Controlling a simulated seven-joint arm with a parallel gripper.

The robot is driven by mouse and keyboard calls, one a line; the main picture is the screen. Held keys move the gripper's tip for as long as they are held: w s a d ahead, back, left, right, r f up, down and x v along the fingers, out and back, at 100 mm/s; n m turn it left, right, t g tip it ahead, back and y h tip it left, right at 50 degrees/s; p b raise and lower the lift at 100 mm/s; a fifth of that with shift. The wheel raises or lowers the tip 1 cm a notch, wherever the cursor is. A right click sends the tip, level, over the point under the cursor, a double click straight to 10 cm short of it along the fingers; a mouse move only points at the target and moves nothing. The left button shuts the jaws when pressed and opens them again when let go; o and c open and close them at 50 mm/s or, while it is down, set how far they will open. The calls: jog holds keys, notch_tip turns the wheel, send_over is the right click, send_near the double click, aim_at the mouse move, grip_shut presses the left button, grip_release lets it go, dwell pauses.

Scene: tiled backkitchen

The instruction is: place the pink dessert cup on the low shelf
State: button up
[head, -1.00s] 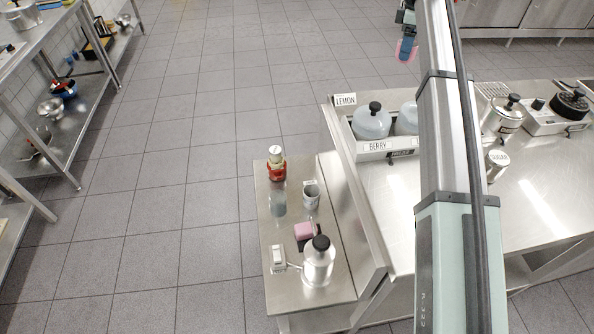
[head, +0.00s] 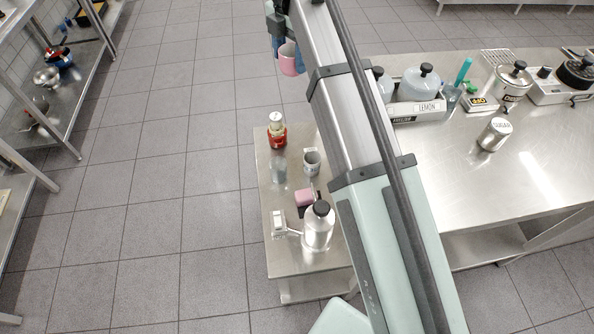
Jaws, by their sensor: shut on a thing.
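The pink dessert cup (head: 289,62) is at the top of the head view, held in the air above the tiled floor. My gripper (head: 285,52) is shut on it, with bluish fingers at the cup's sides; the arm partly hides this area. A low steel shelf (head: 55,125) belongs to the rack at the left, well apart from the cup. A lower steel side stand (head: 265,215) is in the middle, nearer than the cup. I cannot tell from the picture which one is the named low shelf.
The side stand carries a red-based jar (head: 277,132), a grey cup (head: 312,162), a pink-and-dark item (head: 304,197) and a metal bottle (head: 318,228). The steel counter (head: 440,175) at right holds lidded pots and a canister (head: 495,134). Open floor (head: 180,150) lies between rack and stand.

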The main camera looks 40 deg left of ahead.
jog(key=s+f+n, duration=0.2)
jog(key=s+n, duration=0.2)
jog(key=s, duration=0.8)
jog(key=shift+w+d+f, duration=0.1)
jog(key=shift+f, duration=6.8)
jog(key=shift+w+d+f, duration=0.1)
jog(key=shift+w+f, duration=0.05)
jog(key=shift+f, duration=6.7)
jog(key=shift+w+d+f, duration=0.1)
jog(key=shift+f, duration=6.8)
jog(key=shift+f, duration=0.15)
jog(key=o, duration=1.1)
notch_tip(320, 180, up, 12)
jog(key=shift+d, duration=0.1)
